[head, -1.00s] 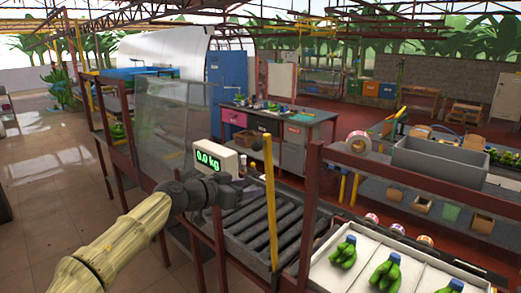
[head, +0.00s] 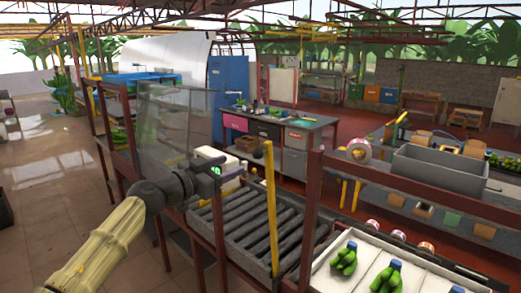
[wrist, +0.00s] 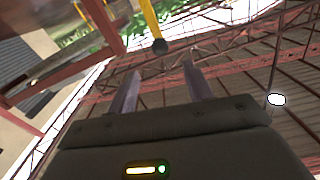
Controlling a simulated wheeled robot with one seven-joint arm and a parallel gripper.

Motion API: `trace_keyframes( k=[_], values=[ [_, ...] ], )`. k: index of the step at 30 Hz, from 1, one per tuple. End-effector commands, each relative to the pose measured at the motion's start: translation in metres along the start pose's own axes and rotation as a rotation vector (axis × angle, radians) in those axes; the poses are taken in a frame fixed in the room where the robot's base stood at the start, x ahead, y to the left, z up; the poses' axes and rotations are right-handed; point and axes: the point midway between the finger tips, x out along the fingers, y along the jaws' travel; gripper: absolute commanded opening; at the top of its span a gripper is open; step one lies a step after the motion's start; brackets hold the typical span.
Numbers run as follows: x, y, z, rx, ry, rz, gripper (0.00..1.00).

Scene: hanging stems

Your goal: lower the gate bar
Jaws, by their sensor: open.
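The gate bar (head: 271,205) is a yellow post standing upright at the near side of the roller conveyor (head: 250,236). My gripper (head: 236,173) is left of the bar's upper part in the head view, with a gap between them in the picture. In the wrist view my gripper (wrist: 160,76) is open, with two grey fingers apart and nothing between them. A yellow bar (wrist: 149,18) with a dark round end shows beyond the fingertips there, probably the gate bar. My wrist hides much of the white scale (head: 212,158).
A clear panel (head: 172,128) stands left of my wrist. A red-brown frame post (head: 309,215) rises right of the bar. A white tray (head: 425,270) holds green banana bunches. A grey bin (head: 437,166) stands behind it.

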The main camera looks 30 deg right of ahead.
Motion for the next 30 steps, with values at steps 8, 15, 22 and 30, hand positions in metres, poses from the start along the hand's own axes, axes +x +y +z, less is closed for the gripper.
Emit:
trace_keyframes(
  k=[8, 15, 22, 30],
  values=[
    [0.051, 0.001, -0.004, -0.001, -0.001, 0.005, 0.51],
    [0.092, -0.001, -0.004, -0.001, 0.000, 0.000, 0.51],
    [0.124, -0.001, -0.002, -0.002, -0.001, -0.001, 0.51],
    [0.131, -0.001, 0.001, 0.000, -0.001, -0.003, 0.51]
  ],
)
